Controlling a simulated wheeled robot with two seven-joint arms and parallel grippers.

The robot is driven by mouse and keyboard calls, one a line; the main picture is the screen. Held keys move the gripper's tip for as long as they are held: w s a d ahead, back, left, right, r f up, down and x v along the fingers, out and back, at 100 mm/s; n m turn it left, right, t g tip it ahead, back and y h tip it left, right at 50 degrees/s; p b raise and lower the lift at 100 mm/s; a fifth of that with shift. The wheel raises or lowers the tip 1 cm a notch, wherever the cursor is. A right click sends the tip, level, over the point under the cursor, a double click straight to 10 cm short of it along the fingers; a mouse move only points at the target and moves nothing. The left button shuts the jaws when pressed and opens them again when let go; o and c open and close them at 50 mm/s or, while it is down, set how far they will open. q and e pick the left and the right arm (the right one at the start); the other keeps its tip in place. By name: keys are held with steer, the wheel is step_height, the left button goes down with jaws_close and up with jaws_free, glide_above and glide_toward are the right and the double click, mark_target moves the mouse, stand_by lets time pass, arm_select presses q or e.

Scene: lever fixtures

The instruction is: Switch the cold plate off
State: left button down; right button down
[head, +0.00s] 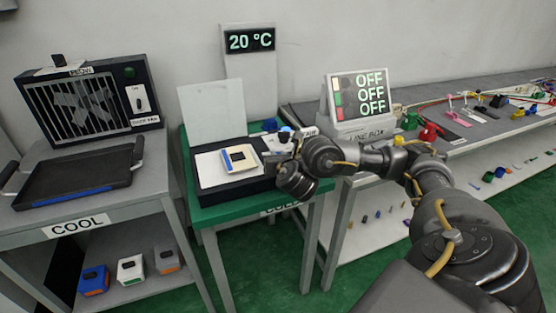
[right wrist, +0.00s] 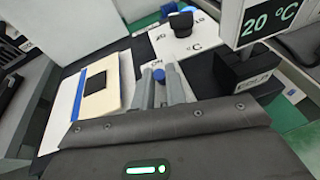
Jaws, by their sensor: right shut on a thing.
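The cold plate (head: 207,172) is a dark box with a white top on a green table. Its white control panel (right wrist: 190,45) carries a black knob (right wrist: 181,22) and a small switch lever with a blue tip (right wrist: 158,74), beside lettering that looks like "ON". My right gripper (right wrist: 160,88) is at this lever, its two grey fingers either side of the blue tip and shut on it. In the head view my right wrist hides much of the panel. The display (head: 250,40) behind reads 20 °C. My left gripper is not in view.
A cream-and-blue block (head: 239,158) with a dark top lies on the plate's white surface. At left a grey table holds a black tray (head: 80,180) and a fan box (head: 88,103).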

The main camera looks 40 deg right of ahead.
stand_by(0.3)
steer(key=c, duration=1.4)
jaws_free()
steer(key=shift+c, duration=0.2)
